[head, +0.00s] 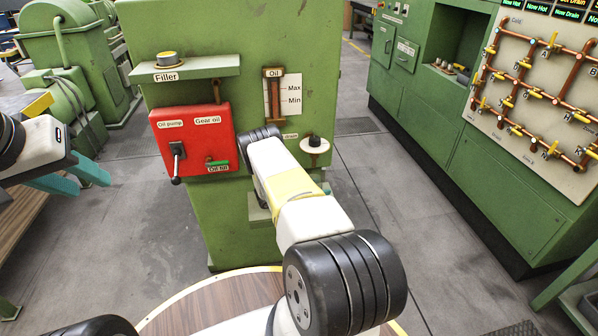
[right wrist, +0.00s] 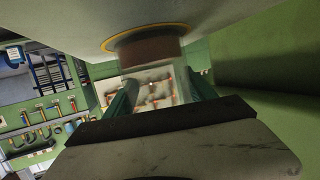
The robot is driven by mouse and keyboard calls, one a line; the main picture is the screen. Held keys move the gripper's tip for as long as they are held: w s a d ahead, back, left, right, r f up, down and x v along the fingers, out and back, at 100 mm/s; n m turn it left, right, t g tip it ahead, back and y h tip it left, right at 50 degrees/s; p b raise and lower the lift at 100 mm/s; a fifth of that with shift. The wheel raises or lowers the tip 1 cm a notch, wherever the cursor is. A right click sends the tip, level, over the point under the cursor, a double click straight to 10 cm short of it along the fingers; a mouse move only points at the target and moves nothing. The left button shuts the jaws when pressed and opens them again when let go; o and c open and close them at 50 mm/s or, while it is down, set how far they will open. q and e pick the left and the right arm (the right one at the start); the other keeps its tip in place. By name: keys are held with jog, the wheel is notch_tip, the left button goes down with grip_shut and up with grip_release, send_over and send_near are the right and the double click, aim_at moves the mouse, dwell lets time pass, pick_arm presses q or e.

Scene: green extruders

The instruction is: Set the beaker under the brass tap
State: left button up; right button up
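In the right wrist view, a clear, glassy vessel that looks like the beaker (right wrist: 180,82) stands between the teal fingers of my right gripper (right wrist: 162,94). The fingers appear to be shut on its sides. Just above it is a dark brown round piece with a brass-yellow rim (right wrist: 148,38); I cannot tell for sure whether it is the tap. In the head view my right arm reaches to the green machine (head: 240,50) and hides its gripper and the beaker. I cannot make out the brass tap there. My left gripper (head: 82,180) is open and empty at the left edge.
A pipe board (head: 540,95) stands at right. Grey floor lies between.

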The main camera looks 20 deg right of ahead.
jog(key=o, duration=0.3)
jog(key=shift+r, duration=0.1)
jog(key=shift+a+r, duration=0.15)
jog(key=shift+a, duration=0.1)
jog(key=v, duration=1.1)
jog(key=shift+s+a+r, duration=0.1)
jog(key=shift+a, duration=0.15)
dwell(1.1)
